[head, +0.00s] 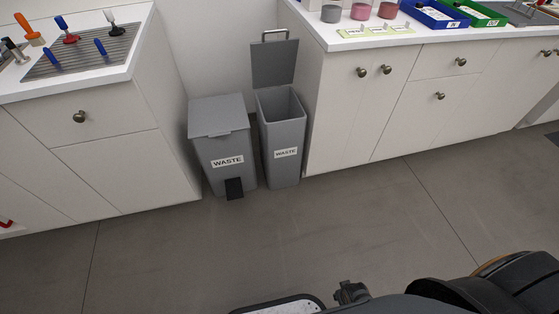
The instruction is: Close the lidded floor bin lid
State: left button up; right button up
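Two grey waste bins stand side by side on the floor in the gap between the cabinets, in the head view. The right, narrower bin (282,140) has its lid (274,63) raised upright at the back, with a metal handle (275,34) at the lid's top edge. Its opening is uncovered and the inside looks empty as far as I can see. The left, wider bin (224,145) has its lid (218,115) down and a black pedal (234,188) at its front. Neither of my grippers can be made out in the view.
White cabinets stand left (88,150) and right (400,105) of the bins. The left counter holds a drain mat (85,58) with tools. The right counter holds jars (360,10), a blue tray (436,14) and a green tray (481,12). The grey floor (250,245) before the bins is clear.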

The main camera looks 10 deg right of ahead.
aim_at(274, 62)
jog(key=i+j, duration=0.3)
jog(key=i, duration=0.2)
jog(key=i+j+z, duration=0.15)
jog(key=i+j, duration=0.2)
jog(key=i, duration=0.2)
jog(key=i+j, duration=0.35)
jog(key=i, duration=0.15)
jog(key=z, duration=0.05)
